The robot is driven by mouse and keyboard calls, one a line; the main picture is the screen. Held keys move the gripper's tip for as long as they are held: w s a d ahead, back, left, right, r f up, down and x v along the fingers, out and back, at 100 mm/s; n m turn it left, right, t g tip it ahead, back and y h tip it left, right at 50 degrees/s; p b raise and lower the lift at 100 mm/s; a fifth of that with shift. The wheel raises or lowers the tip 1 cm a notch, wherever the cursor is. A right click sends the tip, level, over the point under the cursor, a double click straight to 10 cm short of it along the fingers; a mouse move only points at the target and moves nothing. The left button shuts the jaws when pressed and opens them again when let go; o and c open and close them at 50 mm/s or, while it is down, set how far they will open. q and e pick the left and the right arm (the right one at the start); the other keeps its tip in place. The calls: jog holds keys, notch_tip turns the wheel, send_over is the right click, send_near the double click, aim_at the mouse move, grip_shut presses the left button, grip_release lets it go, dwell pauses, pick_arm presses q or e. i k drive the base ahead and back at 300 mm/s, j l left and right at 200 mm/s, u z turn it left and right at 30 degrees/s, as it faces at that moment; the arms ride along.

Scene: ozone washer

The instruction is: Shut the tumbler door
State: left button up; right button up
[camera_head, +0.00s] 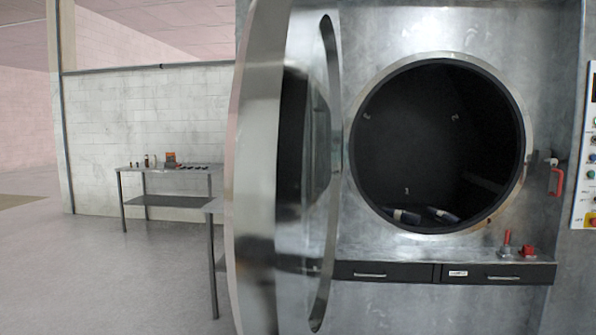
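The tumbler door (258,170) is a large round metal door with a dark centre. It stands open, swung out toward me and seen nearly edge-on, left of the machine's opening. A long curved slot or handle shows along its edge. The round tumbler opening (440,140) is uncovered, with a dark drum inside. Two dark bottle-like items with pale ends (407,216) lie at the drum's bottom. A red-handled latch (556,180) is on the machine front to the right of the opening. Neither of my grippers shows in the head view.
Below the opening, a ledge bears a small red lever (506,243) and a red part (528,251), above two black drawers (384,271). A control panel (591,150) is at the right edge. A metal table (135,169) with small items stands back left. The left floor is clear.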

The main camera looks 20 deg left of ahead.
aim_at(263, 151)
jog(key=k+j, duration=0.1)
jog(key=j, duration=0.7)
jog(key=k+j+z, duration=0.1)
jog(key=j, duration=0.3)
jog(key=k+j, duration=0.15)
jog(key=j, duration=0.25)
